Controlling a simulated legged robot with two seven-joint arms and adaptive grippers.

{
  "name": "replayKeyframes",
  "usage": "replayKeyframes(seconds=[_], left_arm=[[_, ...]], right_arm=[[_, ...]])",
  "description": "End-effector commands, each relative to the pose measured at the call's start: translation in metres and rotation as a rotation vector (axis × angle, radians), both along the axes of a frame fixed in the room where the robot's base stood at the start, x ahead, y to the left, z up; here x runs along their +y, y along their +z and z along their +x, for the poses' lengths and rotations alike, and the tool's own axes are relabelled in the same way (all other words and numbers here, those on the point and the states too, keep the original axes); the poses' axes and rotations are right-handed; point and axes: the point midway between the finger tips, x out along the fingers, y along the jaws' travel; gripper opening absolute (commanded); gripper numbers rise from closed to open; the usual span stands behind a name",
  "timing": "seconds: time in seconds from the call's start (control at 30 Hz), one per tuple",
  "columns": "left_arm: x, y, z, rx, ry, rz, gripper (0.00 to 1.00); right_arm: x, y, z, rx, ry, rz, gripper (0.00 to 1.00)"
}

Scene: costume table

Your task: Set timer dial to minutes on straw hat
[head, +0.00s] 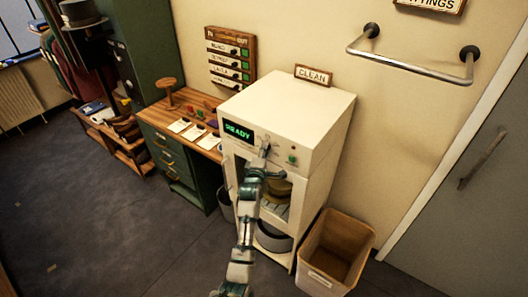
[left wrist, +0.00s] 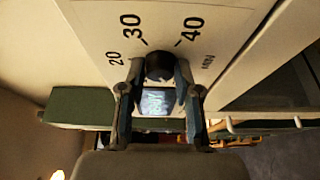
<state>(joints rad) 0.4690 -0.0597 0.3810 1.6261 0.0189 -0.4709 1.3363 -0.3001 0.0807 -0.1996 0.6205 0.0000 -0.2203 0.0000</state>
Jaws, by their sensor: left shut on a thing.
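The timer dial (left wrist: 159,64) is a dark round knob on the white cabinet's (head: 305,115) front panel. The dial's pointer is not clear. A tan straw-coloured hat (head: 278,191) sits inside the cabinet, partly hidden by my arm. No minutes on it are readable. My right gripper is not in view.
The cabinet display (head: 238,131) reads READY, and a green button (head: 292,159) is right of the dial. A desk (head: 205,103) with cards stands left, a bin (head: 336,253) right.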

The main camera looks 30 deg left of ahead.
Motion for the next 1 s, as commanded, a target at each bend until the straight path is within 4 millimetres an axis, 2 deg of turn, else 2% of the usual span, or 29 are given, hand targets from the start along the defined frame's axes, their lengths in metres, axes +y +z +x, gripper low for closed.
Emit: replayKeyframes(seconds=[0.37, 1.0], left_arm=[[0.001, -0.007, -0.001, -0.001, 0.002, 0.124, 0.00], [0.004, -0.014, 0.000, -0.043, -0.001, 0.705, 0.00]], right_arm=[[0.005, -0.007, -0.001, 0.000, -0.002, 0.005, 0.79], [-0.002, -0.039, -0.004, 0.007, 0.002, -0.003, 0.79]])
